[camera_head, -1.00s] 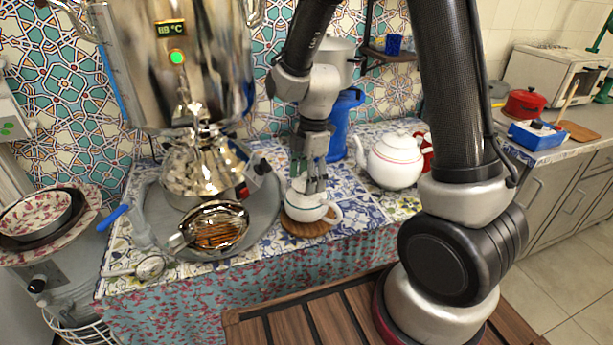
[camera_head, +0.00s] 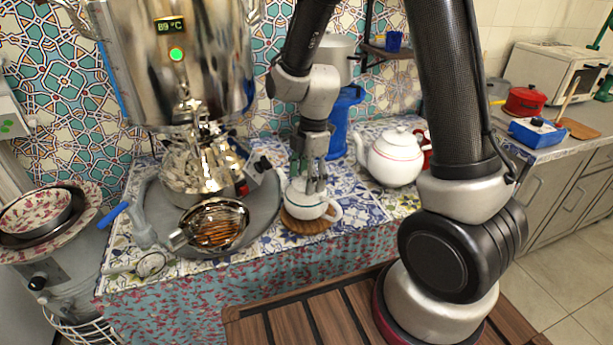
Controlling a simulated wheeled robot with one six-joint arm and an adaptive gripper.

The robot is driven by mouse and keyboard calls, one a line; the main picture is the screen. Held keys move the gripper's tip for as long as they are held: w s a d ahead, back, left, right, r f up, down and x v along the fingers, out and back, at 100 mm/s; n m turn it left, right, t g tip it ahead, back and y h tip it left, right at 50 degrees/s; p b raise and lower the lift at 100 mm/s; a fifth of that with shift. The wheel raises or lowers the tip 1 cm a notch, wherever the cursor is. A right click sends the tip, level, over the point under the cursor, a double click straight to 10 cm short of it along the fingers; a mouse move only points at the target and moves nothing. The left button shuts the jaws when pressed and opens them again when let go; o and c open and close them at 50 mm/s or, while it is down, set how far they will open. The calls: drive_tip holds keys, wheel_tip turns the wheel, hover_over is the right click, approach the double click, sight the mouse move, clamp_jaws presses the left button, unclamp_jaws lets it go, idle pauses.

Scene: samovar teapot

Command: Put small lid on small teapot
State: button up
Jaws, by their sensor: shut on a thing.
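The small white teapot (camera_head: 305,205) with a dark band stands on a round brown trivet (camera_head: 303,228) on the tiled table, its handle to the right. My gripper (camera_head: 309,183) points down directly over the teapot's top, with its fingertips at the opening. The fingers are closed around the small lid, which is mostly hidden between them. I cannot tell whether the lid is seated on the rim. A larger white teapot (camera_head: 392,160) with its lid on stands to the right.
A blue container (camera_head: 341,125) is behind my gripper. A red mug (camera_head: 427,150) stands behind the larger teapot.

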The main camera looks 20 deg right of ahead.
idle(0.4)
drive_tip(key=o, duration=1.1)
drive_tip(key=shift+o, duration=0.8)
drive_tip(key=shift+r, duration=3.5)
